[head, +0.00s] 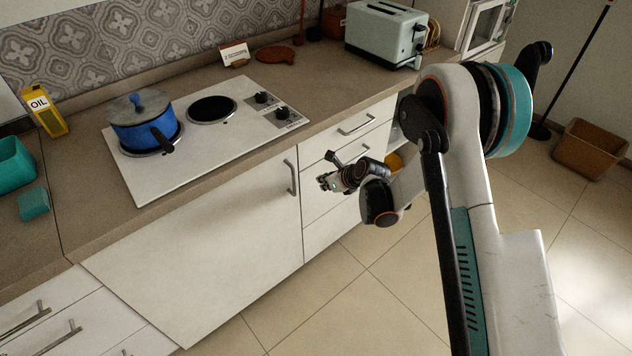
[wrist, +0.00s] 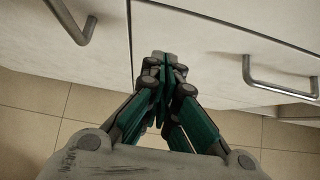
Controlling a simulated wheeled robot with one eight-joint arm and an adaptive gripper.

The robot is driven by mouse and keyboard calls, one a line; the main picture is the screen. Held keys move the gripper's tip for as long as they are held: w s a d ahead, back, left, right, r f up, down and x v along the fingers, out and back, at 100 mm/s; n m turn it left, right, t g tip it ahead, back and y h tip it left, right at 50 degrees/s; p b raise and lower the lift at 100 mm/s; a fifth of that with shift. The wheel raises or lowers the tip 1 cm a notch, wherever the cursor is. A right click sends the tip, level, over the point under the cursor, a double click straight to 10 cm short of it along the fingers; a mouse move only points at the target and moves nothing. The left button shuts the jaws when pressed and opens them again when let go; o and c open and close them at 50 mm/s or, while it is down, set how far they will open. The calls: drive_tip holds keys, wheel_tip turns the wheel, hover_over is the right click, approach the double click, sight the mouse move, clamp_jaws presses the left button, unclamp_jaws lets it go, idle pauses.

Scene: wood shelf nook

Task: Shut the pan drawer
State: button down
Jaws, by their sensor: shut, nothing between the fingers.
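A stack of white drawer fronts (head: 325,207) stands to the right of the cooktop. No label shows which is the pan drawer, and I see no front clearly standing out. The top drawer has a bar handle (head: 356,124). My gripper (head: 325,181) is in front of the lower fronts and partly hides them and a second handle. In the wrist view, my gripper's teal fingers (wrist: 161,68) are together and empty, near the seam between two fronts. A horizontal handle (wrist: 282,88) is to their right. I cannot tell whether the fingertips touch a front.
A large white front with a vertical handle (head: 291,177) is left of the stack; that handle also shows in the wrist view (wrist: 75,25). A blue pot (head: 145,130) stands on the white cooktop (head: 200,160). A toaster (head: 385,38) stands behind.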

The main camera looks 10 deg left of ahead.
drive_tip(key=p+v, duration=0.3)
drive_tip(key=v, duration=0.7)
drive_tip(key=s+d+r+n+h, duration=0.1)
drive_tip(key=s+d+r+n, duration=0.3)
drive_tip(key=r, duration=0.4)
drive_tip(key=s+d+r+n+t+h, duration=0.1)
drive_tip(key=s+d+r+n, duration=0.1)
drive_tip(key=d+r+n, duration=0.35)
drive_tip(key=s+d+r+n+h, duration=0.1)
drive_tip(key=s+d+r+n, duration=0.3)
drive_tip(key=r, duration=0.5)
drive_tip(key=s+d+r+n+h, duration=0.2)
drive_tip(key=s+d+n, duration=0.4)
drive_tip(key=s, duration=0.4)
drive_tip(key=s+d+r+n+h, duration=0.2)
drive_tip(key=s+d+n, duration=0.4)
drive_tip(key=s, duration=0.4)
drive_tip(key=shift+d+r+t, duration=0.3)
drive_tip(key=shift+d+r, duration=0.5)
drive_tip(key=shift+d, duration=0.05)
drive_tip(key=shift+s, duration=0.1)
